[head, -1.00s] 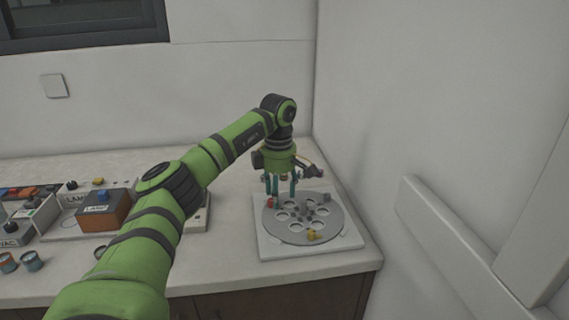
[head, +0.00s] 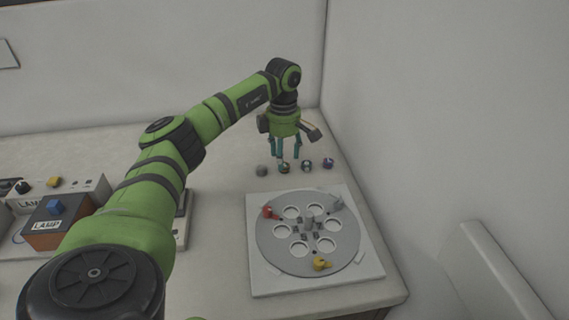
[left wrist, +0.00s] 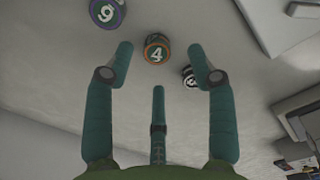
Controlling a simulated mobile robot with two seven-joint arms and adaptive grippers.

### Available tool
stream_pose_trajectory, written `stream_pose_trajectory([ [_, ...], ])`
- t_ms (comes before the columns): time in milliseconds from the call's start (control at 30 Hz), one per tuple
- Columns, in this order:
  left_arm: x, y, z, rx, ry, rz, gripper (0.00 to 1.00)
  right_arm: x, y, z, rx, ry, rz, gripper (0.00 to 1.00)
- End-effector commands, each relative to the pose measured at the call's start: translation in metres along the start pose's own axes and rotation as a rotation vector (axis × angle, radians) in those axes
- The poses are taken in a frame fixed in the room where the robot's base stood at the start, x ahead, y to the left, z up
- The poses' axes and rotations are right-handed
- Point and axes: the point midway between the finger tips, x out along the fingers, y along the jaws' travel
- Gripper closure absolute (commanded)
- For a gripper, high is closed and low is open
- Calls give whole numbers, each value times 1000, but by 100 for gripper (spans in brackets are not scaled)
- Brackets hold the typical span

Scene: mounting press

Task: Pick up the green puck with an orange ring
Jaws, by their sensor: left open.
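The green puck with an orange ring (left wrist: 156,48) bears a white 4 and sits on the counter. In the left wrist view it lies between and beyond the open fingertips, with none touching it. In the head view several small pucks stand in a row behind the plate; they are too small to tell surely which is this one. My left gripper (head: 284,158) points down over that row, open and empty. Its three teal fingers show in the left wrist view (left wrist: 158,75). My right gripper is not in view.
A purple puck marked 9 (left wrist: 107,13) and a dark-and-white puck (left wrist: 191,77) flank it. A white base with a round grey plate (head: 262,280) stands in front of the row. Walls rise behind and at right; a lamp box (head: 50,232) is at left.

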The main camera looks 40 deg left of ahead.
Motion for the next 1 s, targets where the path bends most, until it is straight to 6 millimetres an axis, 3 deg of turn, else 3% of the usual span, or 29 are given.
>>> stream_pose_trajectory([
  [200,26,-1,0,-1,1,-1,44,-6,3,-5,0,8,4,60],
  [467,28,-1,0,-1,0,1,44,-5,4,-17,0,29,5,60],
  [500,28,-1,0,-1,0,1,60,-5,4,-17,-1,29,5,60],
  [600,28,-1,0,-1,0,1,94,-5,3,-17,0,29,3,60],
  [1000,28,-1,0,-1,0,1,94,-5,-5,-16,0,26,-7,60],
])
